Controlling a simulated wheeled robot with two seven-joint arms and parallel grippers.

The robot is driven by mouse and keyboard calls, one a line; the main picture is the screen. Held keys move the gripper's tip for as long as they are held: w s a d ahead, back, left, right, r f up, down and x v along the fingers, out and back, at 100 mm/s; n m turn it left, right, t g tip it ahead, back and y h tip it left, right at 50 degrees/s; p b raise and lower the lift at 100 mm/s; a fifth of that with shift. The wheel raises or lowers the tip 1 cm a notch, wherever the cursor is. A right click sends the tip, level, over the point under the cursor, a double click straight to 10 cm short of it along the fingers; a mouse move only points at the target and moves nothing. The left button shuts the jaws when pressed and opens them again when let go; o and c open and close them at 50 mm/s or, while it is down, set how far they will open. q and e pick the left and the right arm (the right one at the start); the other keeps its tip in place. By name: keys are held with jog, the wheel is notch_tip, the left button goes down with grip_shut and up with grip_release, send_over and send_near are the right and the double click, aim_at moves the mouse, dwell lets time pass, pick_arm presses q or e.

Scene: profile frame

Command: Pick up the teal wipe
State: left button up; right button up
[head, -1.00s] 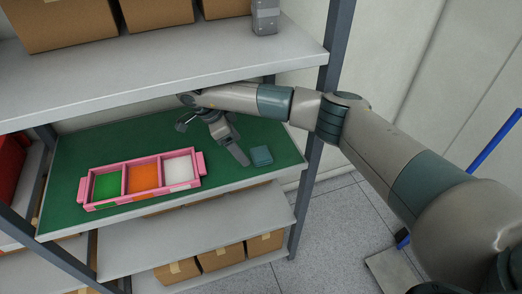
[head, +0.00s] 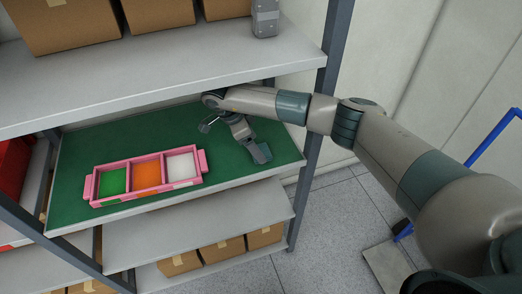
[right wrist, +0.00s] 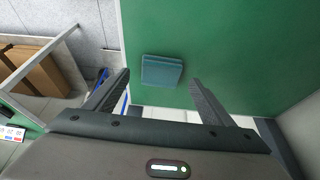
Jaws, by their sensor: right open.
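The teal wipe (head: 263,152) is a small folded square lying on the green mat of the middle shelf, near its right end. In the head view my right gripper covers part of it. In the right wrist view the teal wipe (right wrist: 161,71) lies flat, ahead of and between the two fingers. My right gripper (right wrist: 158,84) is open, with nothing between its fingers. It shows over the green mat in the head view (head: 250,148). My left gripper is not in these views.
A pink tray (head: 147,157) with green, orange and white compartments sits left of the wipe on the green mat (head: 75,205). An upper shelf (head: 180,75) with boxes hangs above. A grey post (head: 318,120) stands at the right. A lower shelf (head: 200,222) lies below.

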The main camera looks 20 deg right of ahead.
aim_at(264, 147)
jog(key=shift+p+x, duration=0.4)
jog(key=shift+x, duration=1.05)
jog(key=c, duration=1.1)
